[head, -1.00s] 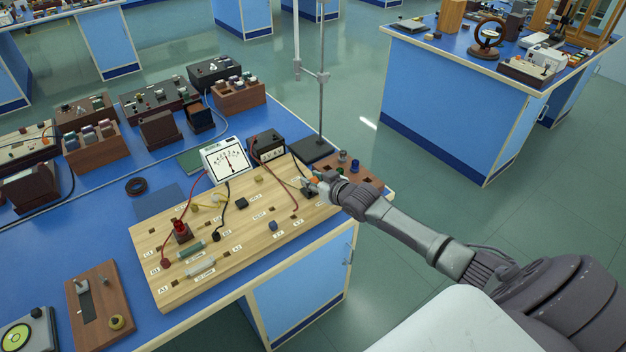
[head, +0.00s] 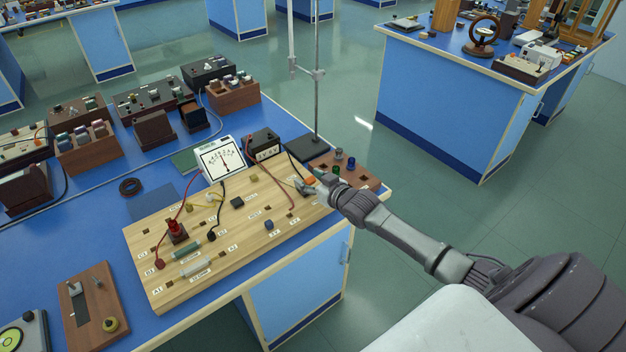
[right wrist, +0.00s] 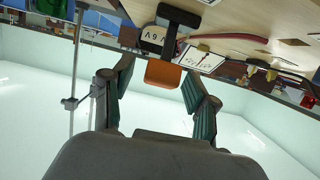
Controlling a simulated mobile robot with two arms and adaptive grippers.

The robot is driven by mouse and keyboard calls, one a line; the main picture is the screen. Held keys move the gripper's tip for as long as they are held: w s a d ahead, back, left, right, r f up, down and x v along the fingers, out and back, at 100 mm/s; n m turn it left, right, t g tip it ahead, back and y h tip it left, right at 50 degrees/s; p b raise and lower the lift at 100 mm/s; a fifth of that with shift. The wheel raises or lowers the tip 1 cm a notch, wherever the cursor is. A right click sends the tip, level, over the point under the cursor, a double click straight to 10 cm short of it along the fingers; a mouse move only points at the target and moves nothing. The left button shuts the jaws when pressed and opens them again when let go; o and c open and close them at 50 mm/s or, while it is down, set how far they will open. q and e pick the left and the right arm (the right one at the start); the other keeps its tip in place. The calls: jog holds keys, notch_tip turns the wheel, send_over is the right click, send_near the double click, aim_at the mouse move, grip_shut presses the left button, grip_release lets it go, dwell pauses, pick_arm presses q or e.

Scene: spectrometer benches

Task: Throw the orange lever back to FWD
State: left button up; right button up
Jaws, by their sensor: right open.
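The orange lever (head: 309,181) is at the far right end of the wooden circuit board (head: 165,285), partly hidden by my right gripper (head: 313,188). In the right wrist view the orange lever (right wrist: 163,74) shows as a block-like orange handle on a black arm. My right gripper (right wrist: 160,92) is open, with one green-padded finger on each side of the handle. Gaps show between the handle and both fingers. I cannot read a FWD mark. My left gripper is not in view.
A black box (head: 264,146) and a white meter (head: 218,160) stand behind the board. A metal stand (head: 317,95) rises close behind the lever. A brown block with knobs (head: 357,176) lies to its right. Red and black wires cross the board.

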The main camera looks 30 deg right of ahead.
jog(key=v, duration=1.2)
jog(key=s+f+g, duration=0.1)
jog(key=f, duration=0.3)
jog(key=s+d+f+h, duration=0.1)
jog(key=f, duration=0.4)
jog(key=s+d+f+g, duration=0.1)
jog(key=s+f, duration=0.1)
jog(key=f, duration=0.3)
jog(key=shift+s+d+f+m+g+h, duration=0.1)
jog(key=shift+d+m+g+h, duration=0.05)
jog(key=shift+m+g+h, duration=0.2)
jog(key=s+a+f+g, duration=0.1)
jog(key=s+f+g, duration=0.1)
jog(key=s+f, duration=0.45)
jog(key=s+a+f+g, duration=0.15)
jog(key=s+f, duration=0.25)
jog(key=f, duration=0.6)
jog(key=s+a+f+g, duration=0.2)
jog(key=s+a+f, duration=0.3)
jog(key=s, duration=0.4)
jog(key=s+a+f+n+g, duration=0.1)
jog(key=s+a+f+g, duration=0.2)
jog(key=s, duration=0.7)
jog(key=s+a+f+n+g, duration=0.1)
jog(key=s+a+f+g, duration=0.1)
jog(key=s+a+f, duration=0.4)
jog(key=s+f, duration=0.3)
jog(key=shift+s+a, duration=0.25)
jog(key=shift+a, duration=0.15)
